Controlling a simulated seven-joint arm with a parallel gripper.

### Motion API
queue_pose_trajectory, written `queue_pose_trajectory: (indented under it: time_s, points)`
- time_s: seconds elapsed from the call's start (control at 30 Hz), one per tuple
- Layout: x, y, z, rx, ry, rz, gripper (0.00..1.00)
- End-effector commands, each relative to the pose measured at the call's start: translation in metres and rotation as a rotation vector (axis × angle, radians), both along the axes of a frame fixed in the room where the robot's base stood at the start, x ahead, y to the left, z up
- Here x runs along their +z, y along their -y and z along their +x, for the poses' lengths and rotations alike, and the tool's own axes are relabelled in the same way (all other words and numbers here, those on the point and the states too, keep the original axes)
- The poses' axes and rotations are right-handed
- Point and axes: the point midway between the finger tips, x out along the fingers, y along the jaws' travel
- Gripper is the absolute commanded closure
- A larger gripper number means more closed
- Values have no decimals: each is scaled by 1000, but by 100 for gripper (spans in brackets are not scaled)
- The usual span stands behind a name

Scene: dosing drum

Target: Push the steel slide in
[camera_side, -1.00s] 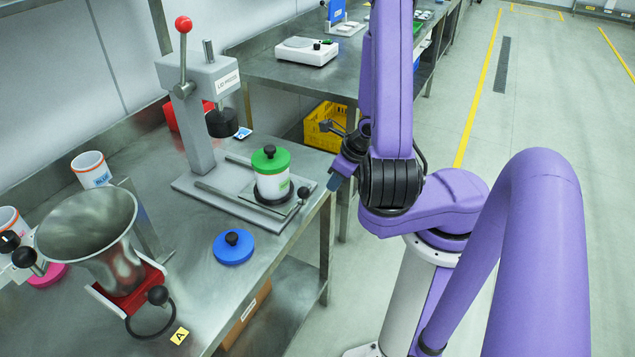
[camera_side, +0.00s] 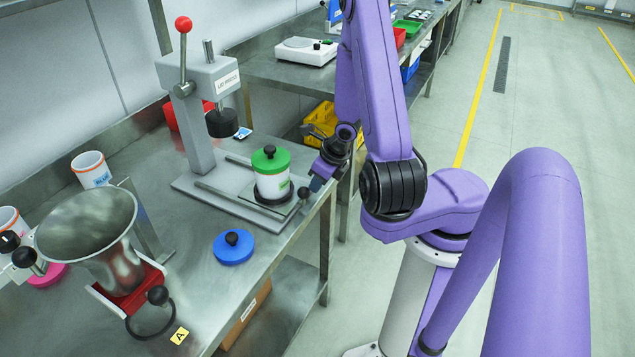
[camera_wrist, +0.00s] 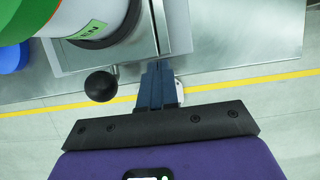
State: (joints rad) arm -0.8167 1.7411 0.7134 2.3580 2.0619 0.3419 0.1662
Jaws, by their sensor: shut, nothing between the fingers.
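The steel slide (camera_side: 284,208) is a flat plate at the front of the press base, with a black ball knob (camera_side: 303,192) on its outer end. A white jar (camera_side: 272,186) with a green lid (camera_side: 270,158) stands upright on it. My gripper (camera_side: 316,185) is shut and empty, at the slide's outer end just right of the knob. In the wrist view the blue fingertips (camera_wrist: 157,68) are at the slide's edge (camera_wrist: 142,50), with the knob (camera_wrist: 101,85) to their left. I cannot tell whether they touch the edge.
The press (camera_side: 198,105) with its red-knobbed lever stands behind the jar. A blue lid (camera_side: 233,247) lies on the steel bench to the front. A steel funnel (camera_side: 88,225) stands at the left. The bench's right edge is close to my gripper, with open floor beyond.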

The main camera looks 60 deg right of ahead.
Motion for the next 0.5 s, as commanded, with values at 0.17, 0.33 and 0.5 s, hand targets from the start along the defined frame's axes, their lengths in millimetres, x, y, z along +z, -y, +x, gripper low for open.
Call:
queue_pose_trajectory:
  time_s: [0.17, 0.33, 0.5]
  points:
    - [0, 0, 1, 1, 0, 0, 100]
    - [0, 0, 14, 4, 1, -1, 100]
    - [0, 1, 38, 6, 1, -1, 100]
